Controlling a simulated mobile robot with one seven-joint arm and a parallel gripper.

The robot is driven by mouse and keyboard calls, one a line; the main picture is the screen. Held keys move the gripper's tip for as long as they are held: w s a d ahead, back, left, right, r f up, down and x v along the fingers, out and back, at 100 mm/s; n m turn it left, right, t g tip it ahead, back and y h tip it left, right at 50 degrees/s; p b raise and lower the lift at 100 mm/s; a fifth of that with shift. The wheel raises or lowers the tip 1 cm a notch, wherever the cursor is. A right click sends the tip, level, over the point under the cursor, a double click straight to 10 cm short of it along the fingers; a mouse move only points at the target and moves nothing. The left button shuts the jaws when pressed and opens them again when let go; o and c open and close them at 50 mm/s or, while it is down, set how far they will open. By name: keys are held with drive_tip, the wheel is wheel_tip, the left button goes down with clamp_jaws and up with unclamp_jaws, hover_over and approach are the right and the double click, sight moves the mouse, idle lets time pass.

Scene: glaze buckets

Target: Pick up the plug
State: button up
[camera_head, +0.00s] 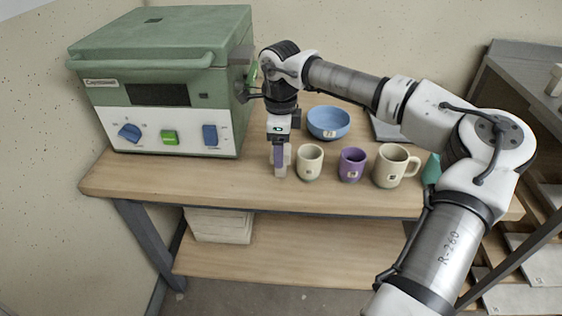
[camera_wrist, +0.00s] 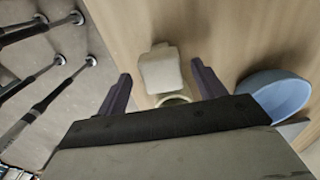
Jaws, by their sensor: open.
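A pale beige block (camera_wrist: 160,68), which I take to be the plug, stands on the wooden table between my fingers in the wrist view. In the head view the plug (camera_head: 280,173) is partly hidden behind a purple finger. My gripper (camera_head: 279,163) points down over it at the front of the table. In the wrist view my gripper (camera_wrist: 161,72) is open, with one finger on each side of the plug and visible gaps. I cannot tell whether the fingertips are fully down to its height.
A cream mug (camera_head: 309,163) stands close right of the plug. A purple mug (camera_head: 352,165) and larger beige mug (camera_head: 392,166) follow. A blue bowl (camera_head: 328,123) sits behind. A green kiln (camera_head: 160,90) fills the table's left. The front strip of table is clear.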

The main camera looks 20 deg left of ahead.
sight(282, 173)
wheel_tip(282, 173, down, 5)
drive_tip(key=shift+f+p, duration=0.15)
drive_tip(key=shift+p, duration=0.2)
drive_tip(key=c, duration=1.1)
drive_tip(key=shift+w, duration=0.1)
